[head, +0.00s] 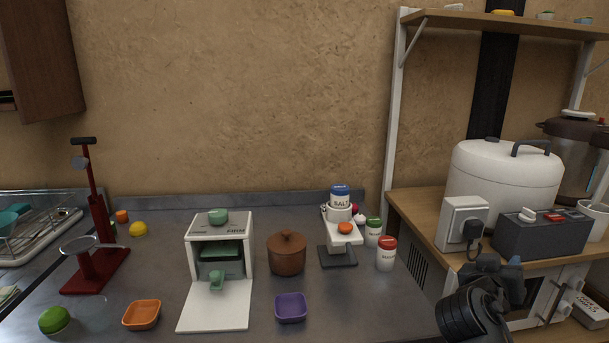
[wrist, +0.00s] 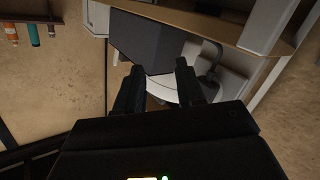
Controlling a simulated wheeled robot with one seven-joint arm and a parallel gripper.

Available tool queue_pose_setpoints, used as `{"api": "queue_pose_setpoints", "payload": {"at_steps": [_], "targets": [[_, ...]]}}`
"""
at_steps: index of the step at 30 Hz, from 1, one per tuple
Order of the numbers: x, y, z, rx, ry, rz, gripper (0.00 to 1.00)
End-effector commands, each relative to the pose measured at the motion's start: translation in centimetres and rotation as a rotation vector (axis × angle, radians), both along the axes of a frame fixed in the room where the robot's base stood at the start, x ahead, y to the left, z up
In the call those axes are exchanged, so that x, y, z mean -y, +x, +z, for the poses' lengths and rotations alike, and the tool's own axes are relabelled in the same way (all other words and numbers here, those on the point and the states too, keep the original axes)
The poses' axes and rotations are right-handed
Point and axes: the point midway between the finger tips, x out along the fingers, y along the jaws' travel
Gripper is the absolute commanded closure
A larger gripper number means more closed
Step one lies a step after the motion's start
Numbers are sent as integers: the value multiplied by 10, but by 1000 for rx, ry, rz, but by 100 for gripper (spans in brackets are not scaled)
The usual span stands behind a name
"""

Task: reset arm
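My arm shows at the lower right of the head view, in front of the wooden shelf unit. My gripper (head: 497,270) is at its upper end, near the dark grey box and the white socket block. In the wrist view my gripper (wrist: 158,78) has its two black fingers spread apart with nothing held between them. Beyond the fingers are a dark box (wrist: 142,42), a white rounded surface and a dark cable. From the head view I cannot tell whether the fingers touch anything.
A white socket block (head: 462,222), a dark grey switch box (head: 556,238) and a large white cooker (head: 503,182) stand close to my gripper. The grey counter (head: 330,300) holds a brown pot (head: 287,256), a purple bowl (head: 291,308) and shakers. A shelf (head: 510,23) hangs above.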

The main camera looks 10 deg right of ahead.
Motion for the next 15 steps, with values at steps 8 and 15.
{"api": "queue_pose_setpoints", "payload": {"at_steps": [8,15], "targets": [[-57,-75,-99,-104,53,279,62],[-107,-156,-147,-141,119,488,62]]}}
